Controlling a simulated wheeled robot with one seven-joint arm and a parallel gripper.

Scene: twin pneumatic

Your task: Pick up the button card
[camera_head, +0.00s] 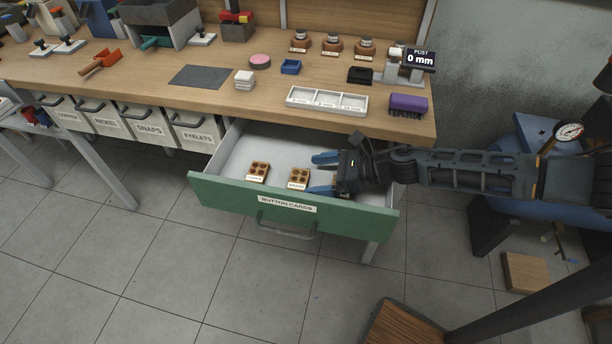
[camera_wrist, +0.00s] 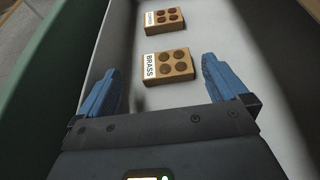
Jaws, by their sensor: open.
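Two button cards lie flat in the open drawer (camera_head: 229,158) labelled "BUTTON CARDS". The card labelled BRASS (camera_head: 299,178) is nearer my gripper; in the wrist view the brass card (camera_wrist: 168,66) lies just beyond and between the blue fingertips. The other card (camera_head: 258,172) lies to its left; in the wrist view this second card (camera_wrist: 165,19) is farther off, its label too small to read surely. My gripper (camera_head: 322,174) reaches into the drawer from the right, in the wrist view with its fingers (camera_wrist: 160,80) spread wide and nothing between them.
The drawer's green front (camera_head: 222,194) stands on the near side of my gripper. The drawer floor around the cards is clear.

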